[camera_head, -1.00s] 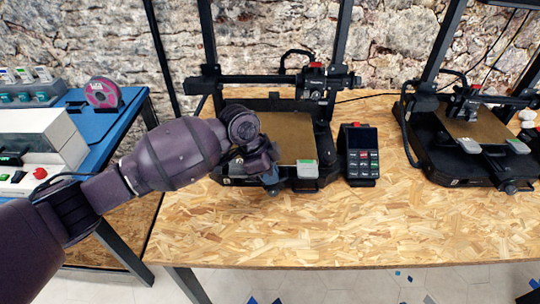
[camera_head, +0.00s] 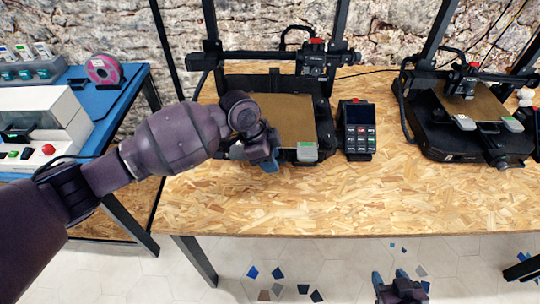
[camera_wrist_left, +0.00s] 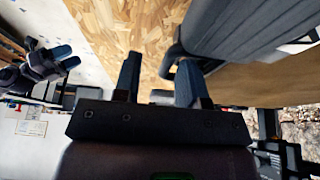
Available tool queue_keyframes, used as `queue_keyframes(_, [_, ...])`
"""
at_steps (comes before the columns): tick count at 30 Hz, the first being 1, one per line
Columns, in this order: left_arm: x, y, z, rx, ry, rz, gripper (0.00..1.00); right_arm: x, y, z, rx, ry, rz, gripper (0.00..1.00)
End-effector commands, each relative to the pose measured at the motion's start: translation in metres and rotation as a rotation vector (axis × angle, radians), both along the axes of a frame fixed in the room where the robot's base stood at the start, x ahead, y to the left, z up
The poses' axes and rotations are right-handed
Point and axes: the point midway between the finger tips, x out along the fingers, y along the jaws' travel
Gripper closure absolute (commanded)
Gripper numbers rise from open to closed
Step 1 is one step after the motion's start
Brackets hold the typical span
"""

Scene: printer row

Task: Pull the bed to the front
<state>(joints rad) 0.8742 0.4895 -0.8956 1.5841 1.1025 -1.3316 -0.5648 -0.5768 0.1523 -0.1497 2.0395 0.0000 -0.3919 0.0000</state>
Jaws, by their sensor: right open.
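The brown bed (camera_head: 290,112) lies on the black printer nearest my left arm, with a grey-green clip (camera_head: 306,152) at its front right. My left gripper (camera_head: 268,162) is at the bed's front left edge and hides that corner. In the left wrist view my left gripper (camera_wrist_left: 158,75) has its fingers apart, with bare wood showing between them. A dark printer part is close to the right-hand finger; I cannot tell whether they touch. My right gripper (camera_head: 401,282) is open and empty, low in front of the table; it also shows in the left wrist view (camera_wrist_left: 62,58).
A keypad screen unit (camera_head: 357,130) stands right of the printer. A second printer (camera_head: 470,105) stands further right. A blue table (camera_head: 95,103) with a white machine (camera_head: 40,125) is at the left. The wooden table's front (camera_head: 330,205) is clear.

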Motion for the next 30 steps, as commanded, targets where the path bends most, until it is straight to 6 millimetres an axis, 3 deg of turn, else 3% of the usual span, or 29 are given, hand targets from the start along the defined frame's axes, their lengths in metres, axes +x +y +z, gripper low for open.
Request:
queue_keyframes(10, [0.002, 0.004, 0.011, -0.001, -0.006, 0.004, 0.62, 0.001, 0.001, 0.003, 0.001, -0.004, -0.002, 0.49])
queue_keyframes(24, [0.002, 0.034, 0.083, 0.0, -0.006, 0.001, 0.62, 0.0, 0.002, 0.011, 0.011, -0.008, -0.013, 0.49])
queue_keyframes(30, [0.001, 0.041, 0.098, 0.001, -0.001, 0.002, 0.62, -0.003, 0.001, 0.009, 0.009, 0.0, -0.012, 0.49])
